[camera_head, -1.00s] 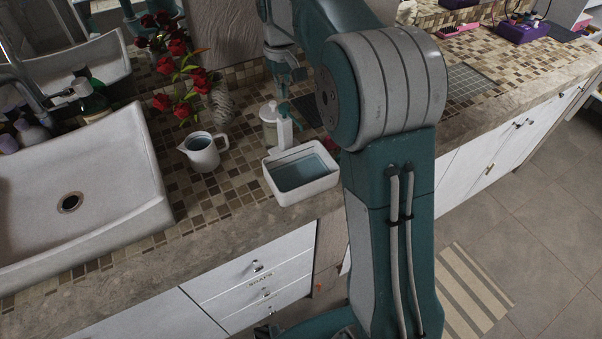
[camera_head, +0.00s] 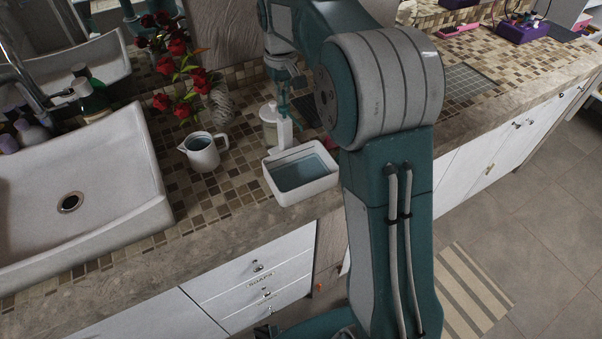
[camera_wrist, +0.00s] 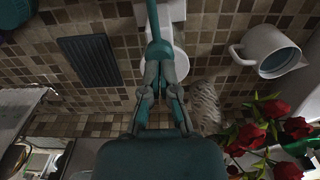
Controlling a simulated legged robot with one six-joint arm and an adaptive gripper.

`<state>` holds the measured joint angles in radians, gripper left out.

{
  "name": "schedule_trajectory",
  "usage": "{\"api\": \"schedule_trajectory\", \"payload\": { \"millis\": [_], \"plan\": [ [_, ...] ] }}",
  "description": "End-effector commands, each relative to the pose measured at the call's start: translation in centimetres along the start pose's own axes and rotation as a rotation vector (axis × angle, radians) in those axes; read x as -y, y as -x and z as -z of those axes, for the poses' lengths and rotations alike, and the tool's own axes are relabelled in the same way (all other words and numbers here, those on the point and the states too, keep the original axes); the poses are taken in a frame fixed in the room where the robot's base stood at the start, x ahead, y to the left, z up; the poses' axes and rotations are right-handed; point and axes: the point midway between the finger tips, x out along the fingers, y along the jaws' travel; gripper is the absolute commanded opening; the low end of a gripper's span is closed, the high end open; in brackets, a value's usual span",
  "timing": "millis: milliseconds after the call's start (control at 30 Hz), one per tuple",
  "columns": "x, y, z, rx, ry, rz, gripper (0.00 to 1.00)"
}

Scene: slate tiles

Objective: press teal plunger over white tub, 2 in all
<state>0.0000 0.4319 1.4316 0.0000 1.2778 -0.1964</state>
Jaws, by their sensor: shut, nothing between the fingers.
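The white tub (camera_head: 310,192) sits at the front edge of the counter, with blue-grey liquid inside. A white pump bottle (camera_head: 269,127) stands just behind it. The teal plunger (camera_wrist: 158,48) shows in the wrist view, its spout pointing toward the tub. In the head view it is small and partly mixed up with my fingers. My gripper (camera_wrist: 167,72) is shut and empty, with its fingertips at the plunger head. It also shows above the bottle in the head view (camera_head: 283,97). I cannot tell whether the fingertips touch the plunger.
A white jug (camera_head: 203,153) with liquid stands left of the tub. A ribbed glass vase (camera_head: 222,106) with red roses (camera_head: 175,47) is behind it. A white sink (camera_head: 75,170) is at the left. A dark slatted mat (camera_wrist: 89,62) lies beside the bottle.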

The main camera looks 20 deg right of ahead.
Motion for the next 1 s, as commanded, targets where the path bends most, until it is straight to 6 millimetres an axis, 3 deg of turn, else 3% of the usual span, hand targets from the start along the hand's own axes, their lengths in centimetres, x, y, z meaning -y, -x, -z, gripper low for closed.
{"api": "schedule_trajectory", "payload": {
  "millis": [700, 1000],
  "plan": [
    [0.0, -2.3, 0.0, 0.002, 0.0, 0.0, 0.0],
    [0.0, -2.1, 0.0, 0.003, 0.0, 0.001, 0.0]
  ]
}}
